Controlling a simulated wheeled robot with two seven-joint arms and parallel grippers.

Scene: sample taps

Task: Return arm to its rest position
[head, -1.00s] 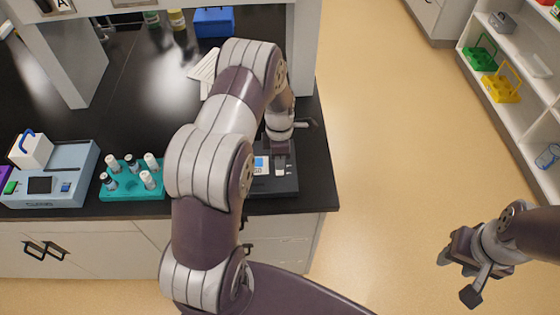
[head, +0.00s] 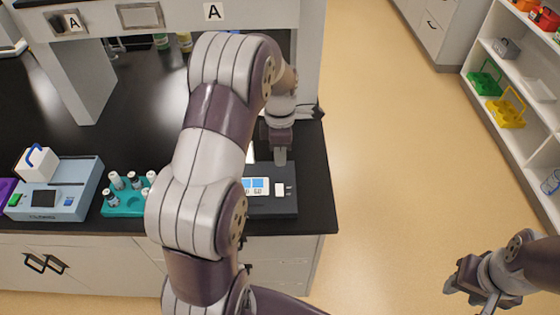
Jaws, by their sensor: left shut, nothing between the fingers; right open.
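My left arm crosses the middle of the head view. Its gripper (head: 280,156) is shut and empty, and it points down at the back edge of a black device (head: 274,207). The device sits at the counter's right end, with a lit blue-and-white screen (head: 256,186) and a small white patch (head: 280,190). The fingertips look apart from the white patch; their exact height is unclear. My arm hides the device's left part. My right gripper (head: 466,284) is open and empty over the floor at the lower right.
A teal rack (head: 121,208) with white-capped vials and a pale blue machine (head: 62,195) stand on the black counter (head: 120,140) at left. A shelf unit (head: 532,92) with green (head: 485,80) and yellow (head: 507,110) carriers stands at right. Open floor lies between.

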